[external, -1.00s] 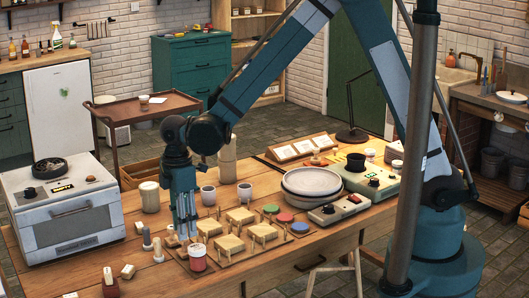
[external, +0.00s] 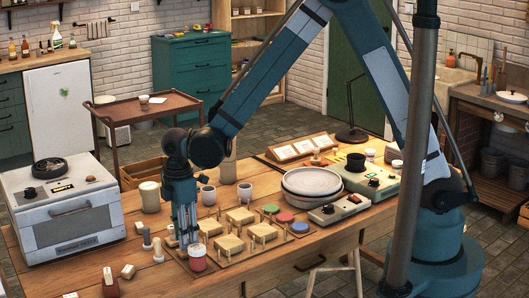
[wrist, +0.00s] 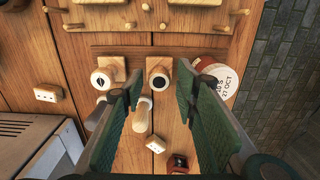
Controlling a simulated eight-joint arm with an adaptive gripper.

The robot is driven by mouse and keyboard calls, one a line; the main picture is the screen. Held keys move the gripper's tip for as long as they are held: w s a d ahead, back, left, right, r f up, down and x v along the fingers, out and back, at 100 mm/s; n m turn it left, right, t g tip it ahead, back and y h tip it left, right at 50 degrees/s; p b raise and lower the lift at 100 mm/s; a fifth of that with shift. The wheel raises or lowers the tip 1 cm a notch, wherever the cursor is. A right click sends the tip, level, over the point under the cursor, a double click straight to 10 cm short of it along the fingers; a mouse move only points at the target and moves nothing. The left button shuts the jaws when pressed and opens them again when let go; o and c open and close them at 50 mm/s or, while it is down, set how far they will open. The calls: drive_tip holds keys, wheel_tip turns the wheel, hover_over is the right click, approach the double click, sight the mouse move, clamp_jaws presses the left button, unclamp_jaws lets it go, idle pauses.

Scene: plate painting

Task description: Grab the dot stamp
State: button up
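My gripper (external: 187,247) is low over the front of the wooden table. In the wrist view my gripper (wrist: 159,88) has its two green fingers apart, with nothing held. A wooden stamp with a dark round mark on its pale top (wrist: 158,70) stands between the fingertips, apart from both. A similar wooden stamp with a smaller dark mark (wrist: 103,79) stands just left of the left finger. I cannot tell for sure which is the dot stamp. In the external view my fingers hide the stamp between them.
A red jar with a white dated lid (wrist: 218,78) stands close right of the right finger; it also shows externally (external: 197,261). A pale-handled stamp (wrist: 142,115) is nearer. A pegged wooden board (wrist: 185,22) lies beyond. The white oven (external: 65,215) stands left.

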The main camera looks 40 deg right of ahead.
drive_tip(key=shift+f+b, duration=0.4)
drive_tip(key=shift+f, duration=1.65)
drive_tip(key=shift+c, duration=0.3)
drive_tip(key=c, duration=0.4)
